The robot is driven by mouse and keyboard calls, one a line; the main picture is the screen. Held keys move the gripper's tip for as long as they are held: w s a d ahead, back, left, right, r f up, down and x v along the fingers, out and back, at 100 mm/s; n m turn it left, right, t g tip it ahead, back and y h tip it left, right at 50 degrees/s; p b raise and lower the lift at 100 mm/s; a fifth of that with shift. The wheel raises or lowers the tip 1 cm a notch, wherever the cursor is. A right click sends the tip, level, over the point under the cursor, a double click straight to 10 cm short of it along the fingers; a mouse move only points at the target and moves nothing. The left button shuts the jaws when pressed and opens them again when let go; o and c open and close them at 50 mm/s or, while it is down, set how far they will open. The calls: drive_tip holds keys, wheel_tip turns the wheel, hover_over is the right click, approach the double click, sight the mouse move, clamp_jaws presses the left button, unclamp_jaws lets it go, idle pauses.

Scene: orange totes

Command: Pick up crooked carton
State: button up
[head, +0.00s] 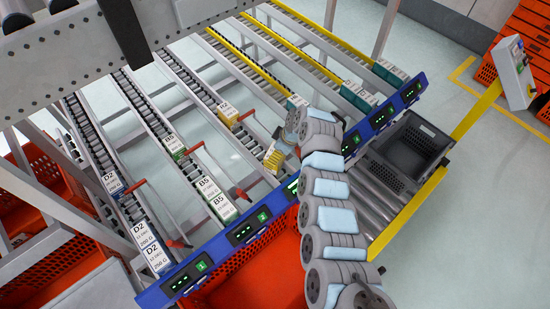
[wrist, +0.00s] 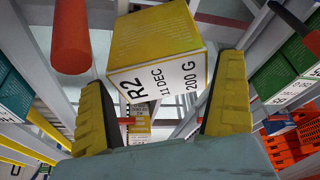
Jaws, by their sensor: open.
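The crooked carton (wrist: 155,48) is yellow with a white label reading R2, 11 DEC, 200 G. In the wrist view it sits askew just beyond and between my fingertips. In the head view the yellow carton (head: 272,158) leans at an angle on its roller lane, partly beside my wrist. My gripper (wrist: 163,78) is open, with one yellow-and-black finger on each side of the carton's label; I cannot tell whether either finger touches it. In the head view my fingers are hidden behind the arm.
Another yellow carton (head: 228,114) stands higher up the lane. Red bars, such as this one (wrist: 71,38), cross near the lanes. Green-and-white B5 cartons (head: 216,197) and teal cartons (head: 358,96) occupy neighbouring lanes. A grey tote (head: 420,128) sits on the conveyor at right.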

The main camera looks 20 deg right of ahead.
drive_tip(key=shift+w+a+f, duration=0.1)
drive_tip(key=shift+a+f, duration=0.1)
drive_tip(key=shift+f, duration=0.3)
drive_tip(key=c, duration=1)
drive_tip(key=shift+r, duration=0.15)
drive_tip(key=shift+w+r, duration=0.1)
drive_tip(key=shift+r, duration=1.2)
drive_tip(key=shift+s+d+r, duration=0.1)
drive_tip(key=shift+s+r, duration=1.05)
drive_tip(key=shift+r, duration=0.25)
drive_tip(key=s+r+p, duration=0.2)
drive_tip(key=s+p, duration=0.2)
drive_tip(key=s+r+p, duration=0.3)
drive_tip(key=p, duration=0.1)
drive_tip(key=s+d+r+p, duration=0.1)
drive_tip(key=s+r+p, duration=0.1)
drive_tip(key=s+p, duration=0.1)
drive_tip(key=shift+s+d+r+p, duration=0.15)
drive_tip(key=shift+s+p, duration=0.25)
drive_tip(key=shift+s, duration=0.45)
